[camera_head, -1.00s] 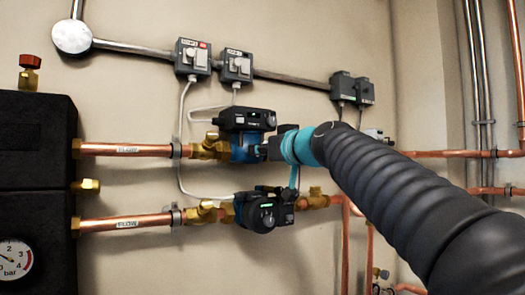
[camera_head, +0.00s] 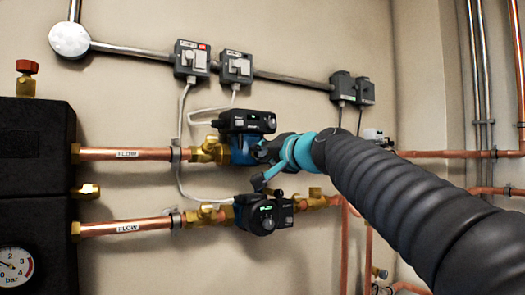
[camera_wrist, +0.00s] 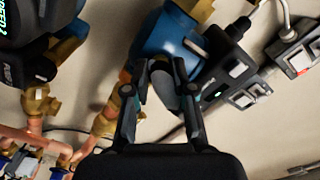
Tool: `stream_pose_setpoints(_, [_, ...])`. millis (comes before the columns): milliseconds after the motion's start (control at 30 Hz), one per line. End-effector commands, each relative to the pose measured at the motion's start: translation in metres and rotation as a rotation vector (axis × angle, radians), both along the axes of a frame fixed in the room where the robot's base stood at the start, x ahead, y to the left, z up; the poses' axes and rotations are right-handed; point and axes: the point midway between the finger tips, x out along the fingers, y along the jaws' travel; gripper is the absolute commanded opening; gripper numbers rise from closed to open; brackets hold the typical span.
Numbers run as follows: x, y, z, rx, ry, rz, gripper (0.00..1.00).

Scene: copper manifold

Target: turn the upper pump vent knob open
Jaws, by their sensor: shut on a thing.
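The upper pump has a black head (camera_head: 247,121) and a blue body (camera_head: 242,150) on the upper copper line; the blue body also shows in the wrist view (camera_wrist: 170,38). My gripper (camera_head: 260,152) reaches in from the right at the pump's front. In the wrist view my gripper (camera_wrist: 164,75) has its two fingers shut on the dark grey rounded vent knob (camera_wrist: 163,88), one finger on each side. In the head view the knob is hidden by my gripper. No mark showing the knob's turn angle can be made out.
Brass valves (camera_head: 209,149) flank the pumps. Grey switch boxes (camera_head: 192,60) with cables are above. A black insulated block (camera_head: 35,150) with a gauge stands at left.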

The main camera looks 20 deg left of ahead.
Motion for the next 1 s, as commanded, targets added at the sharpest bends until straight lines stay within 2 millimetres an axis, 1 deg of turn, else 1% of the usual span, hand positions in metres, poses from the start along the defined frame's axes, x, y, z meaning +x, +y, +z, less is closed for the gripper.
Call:
stream_pose_setpoints(200, [0.0001,-0.0001,0.0010,0.120,0.143,0.000,0.00])
stream_pose_setpoints(500, [0.0003,0.0001,-0.0004,0.239,0.284,0.000,0.00])
stream_pose_setpoints(733, [0.0004,0.0002,-0.0013,0.285,0.336,0.000,0.00])
stream_pose_setpoints(1000, [0.0005,0.0001,-0.0018,0.298,0.351,0.000,0.00])
